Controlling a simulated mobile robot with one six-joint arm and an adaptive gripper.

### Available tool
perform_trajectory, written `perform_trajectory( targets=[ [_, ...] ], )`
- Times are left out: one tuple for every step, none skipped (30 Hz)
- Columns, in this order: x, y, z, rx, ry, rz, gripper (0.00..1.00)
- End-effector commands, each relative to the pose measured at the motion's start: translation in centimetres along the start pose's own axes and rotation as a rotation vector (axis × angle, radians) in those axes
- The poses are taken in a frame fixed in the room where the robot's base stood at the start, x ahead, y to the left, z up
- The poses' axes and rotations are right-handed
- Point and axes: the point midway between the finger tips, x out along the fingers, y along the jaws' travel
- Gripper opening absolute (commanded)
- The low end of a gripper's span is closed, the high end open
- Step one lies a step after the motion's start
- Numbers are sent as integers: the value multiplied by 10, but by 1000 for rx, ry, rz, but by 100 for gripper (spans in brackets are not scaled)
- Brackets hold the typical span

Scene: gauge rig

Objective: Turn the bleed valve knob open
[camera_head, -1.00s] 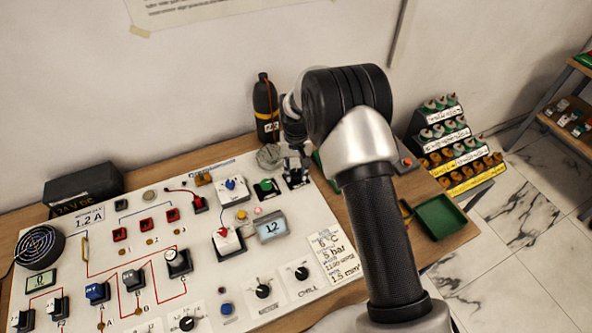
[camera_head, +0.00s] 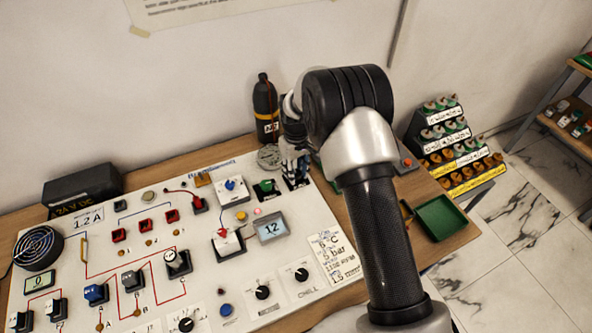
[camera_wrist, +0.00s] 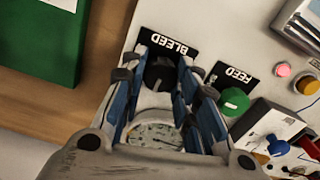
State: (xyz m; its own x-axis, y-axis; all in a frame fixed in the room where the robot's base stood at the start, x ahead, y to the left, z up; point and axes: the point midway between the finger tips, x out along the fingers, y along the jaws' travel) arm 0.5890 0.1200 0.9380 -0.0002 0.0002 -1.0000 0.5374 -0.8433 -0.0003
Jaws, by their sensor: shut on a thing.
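The bleed valve knob (camera_wrist: 160,73) is black and sits in front of a black plate marked BLEED (camera_wrist: 168,45) in the wrist view. My gripper (camera_wrist: 160,70) is down over the knob, with a blue-sided finger on each side, shut on it. The fingers hide part of the knob's sides, so its exact angle is hard to tell. In the head view my gripper (camera_head: 295,170) is at the panel's back right and mostly covers the knob.
The green FEED knob (camera_wrist: 235,101) is close beside my right finger in the wrist view. A round gauge (camera_wrist: 155,132) lies beneath my gripper. A dark bottle (camera_head: 265,105) stands behind the panel. A green tray (camera_head: 440,217) is at the right.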

Motion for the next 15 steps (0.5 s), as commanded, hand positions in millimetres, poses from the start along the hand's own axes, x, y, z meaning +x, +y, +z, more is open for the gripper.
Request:
perform_trajectory(
  targets=[
    [0,0,0,-3,0,1,5],
    [0,0,0,-4,0,1,5],
    [0,0,0,-4,0,1,5],
    [0,0,0,-4,0,1,5],
    [0,0,0,-4,0,1,5],
    [0,0,0,-3,0,1,5],
    [0,0,0,-3,0,1,5],
    [0,0,0,-3,0,1,5],
    [0,0,0,-3,0,1,5],
    [0,0,0,-3,0,1,5],
    [0,0,0,-3,0,1,30],
    [0,0,0,-3,0,1,33],
    [0,0,0,-3,0,1,35],
    [0,0,0,-2,0,1,37],
    [0,0,0,-2,0,1,40]
  ],
)
